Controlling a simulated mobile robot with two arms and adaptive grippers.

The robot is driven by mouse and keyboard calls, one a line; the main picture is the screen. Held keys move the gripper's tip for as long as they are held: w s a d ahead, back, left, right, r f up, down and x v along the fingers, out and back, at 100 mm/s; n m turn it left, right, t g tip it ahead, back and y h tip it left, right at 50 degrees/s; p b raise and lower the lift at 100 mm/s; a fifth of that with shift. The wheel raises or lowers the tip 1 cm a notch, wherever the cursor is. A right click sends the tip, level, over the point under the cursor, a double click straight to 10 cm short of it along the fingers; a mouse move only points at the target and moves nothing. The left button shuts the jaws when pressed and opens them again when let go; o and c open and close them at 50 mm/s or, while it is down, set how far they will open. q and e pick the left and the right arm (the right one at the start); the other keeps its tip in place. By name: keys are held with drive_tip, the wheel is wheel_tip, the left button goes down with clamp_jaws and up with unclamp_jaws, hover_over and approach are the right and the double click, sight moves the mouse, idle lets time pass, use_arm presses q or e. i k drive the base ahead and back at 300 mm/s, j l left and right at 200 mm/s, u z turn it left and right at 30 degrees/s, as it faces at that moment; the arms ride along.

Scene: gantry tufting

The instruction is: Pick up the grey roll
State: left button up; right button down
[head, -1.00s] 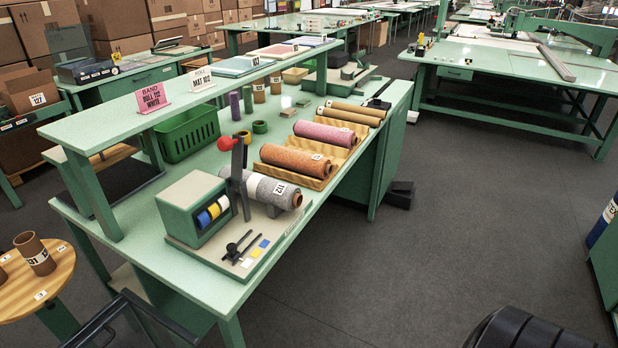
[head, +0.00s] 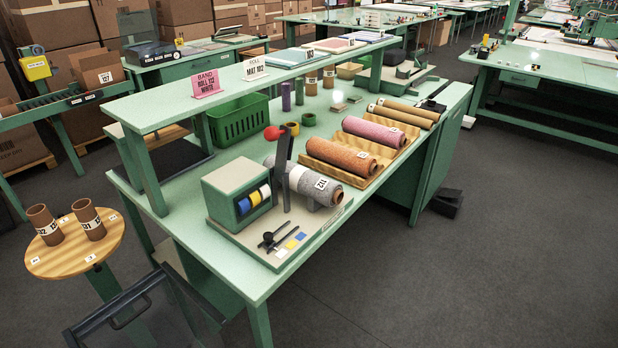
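The grey roll (head: 331,192) lies on its side at the near end of the green workbench (head: 190,224). It has a white band with a label reading 112, and a brown core shows at its right end. It rests at a green banding device (head: 236,196) with a red-knobbed lever (head: 282,150), which stands in front of part of the roll. Neither of my grippers shows in the head view.
An orange roll (head: 338,156) and a pink roll (head: 372,132) lie on a wavy wooden rack behind the grey roll. A raised shelf (head: 163,112) runs along the bench. A round wooden stool (head: 75,258) with brown tubes stands at left.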

sight(326, 191)
drive_tip(key=u, duration=0.85)
drive_tip(key=i+l+u, duration=0.15)
drive_tip(key=l+u, duration=0.25)
drive_tip(key=l, duration=0.15)
drive_tip(key=i+l+u, duration=0.1)
drive_tip(key=l+u, duration=0.3)
drive_tip(key=l, duration=0.2)
drive_tip(key=l+u, duration=0.4)
drive_tip(key=l, duration=0.2)
